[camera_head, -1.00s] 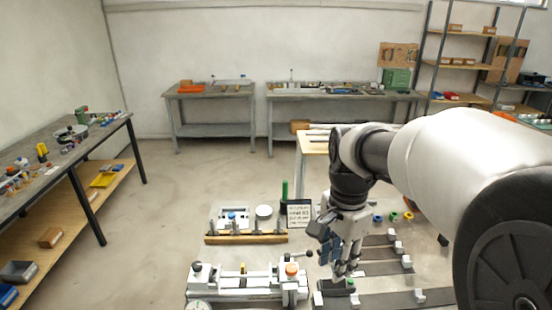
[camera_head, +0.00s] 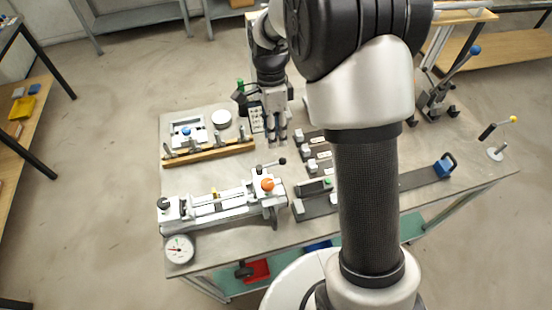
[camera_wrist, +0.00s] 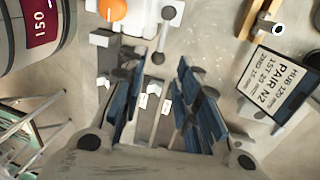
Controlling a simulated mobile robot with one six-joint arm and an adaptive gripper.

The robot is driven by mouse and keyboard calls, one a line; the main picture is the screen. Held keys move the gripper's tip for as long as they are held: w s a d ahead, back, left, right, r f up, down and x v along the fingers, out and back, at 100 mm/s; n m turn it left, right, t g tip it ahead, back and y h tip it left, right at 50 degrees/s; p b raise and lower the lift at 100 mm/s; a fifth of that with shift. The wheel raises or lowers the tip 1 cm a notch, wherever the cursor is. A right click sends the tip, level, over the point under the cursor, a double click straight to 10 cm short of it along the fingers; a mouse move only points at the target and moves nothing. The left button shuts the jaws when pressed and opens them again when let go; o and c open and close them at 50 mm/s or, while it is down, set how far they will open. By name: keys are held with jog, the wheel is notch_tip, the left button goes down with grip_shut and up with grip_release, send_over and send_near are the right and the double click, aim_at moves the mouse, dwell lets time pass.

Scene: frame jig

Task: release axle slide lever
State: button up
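The white slide fixture (camera_head: 222,204) lies at the front left of the bench, with an orange knob (camera_head: 267,184) at its right end. A short lever with a black ball knob (camera_head: 282,161) sticks out beside the orange knob; I take it to be the axle slide lever. In the wrist view the black knob (camera_wrist: 158,58) shows between the fingertips, with its metal stem running up. My gripper (camera_head: 277,143) points down just behind the knob in the head view. Its blue-padded fingers (camera_wrist: 158,68) are apart, with nothing gripped. The gap in height to the knob is unclear.
A wooden rail with pegs (camera_head: 210,151) stands behind the fixture. A text sign (camera_wrist: 280,83) stands near the gripper. Dark strips with white blocks (camera_head: 313,165) lie right of the lever. A dial gauge (camera_head: 179,249) sits front left. My arm hides part of the bench.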

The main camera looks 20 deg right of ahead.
aim_at(271, 166)
jog(key=f, duration=0.3)
jog(key=s+f+b, duration=0.1)
jog(key=f, duration=0.2)
jog(key=f+b, duration=0.1)
jog(key=f, duration=0.2)
jog(key=shift+s+f, duration=0.1)
jog(key=shift+s, duration=0.3)
jog(key=shift+c, duration=0.3)
grip_shut()
